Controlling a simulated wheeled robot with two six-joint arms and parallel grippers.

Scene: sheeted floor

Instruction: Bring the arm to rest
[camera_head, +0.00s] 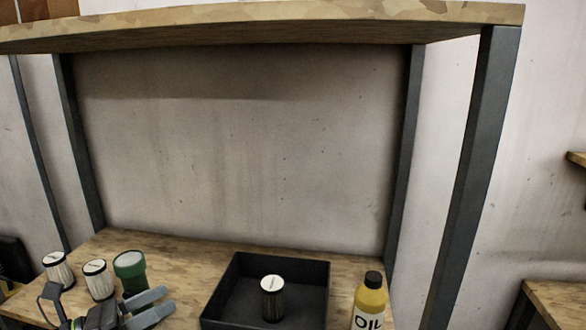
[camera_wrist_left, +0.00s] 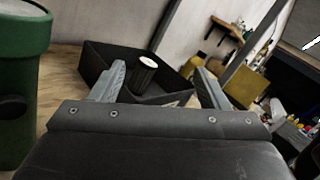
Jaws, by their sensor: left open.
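My left gripper (camera_head: 162,302) is at the lower left of the head view, above the lower wooden shelf (camera_head: 200,252). Its two fingers are apart with nothing between them, and they point right toward a black tray. In the left wrist view the open fingers (camera_wrist_left: 160,78) frame the black tray (camera_wrist_left: 98,57) and the white-topped canister (camera_wrist_left: 145,72) standing in it, both beyond the fingertips. My right gripper shows in neither view.
A green cylindrical thing (camera_head: 130,272) stands just behind my left gripper. Two white-topped canisters (camera_head: 98,280) (camera_head: 58,270) stand to its left. A yellow oil bottle (camera_head: 369,302) stands right of the tray. Dark posts (camera_head: 474,170) hold an upper shelf (camera_head: 270,25) overhead.

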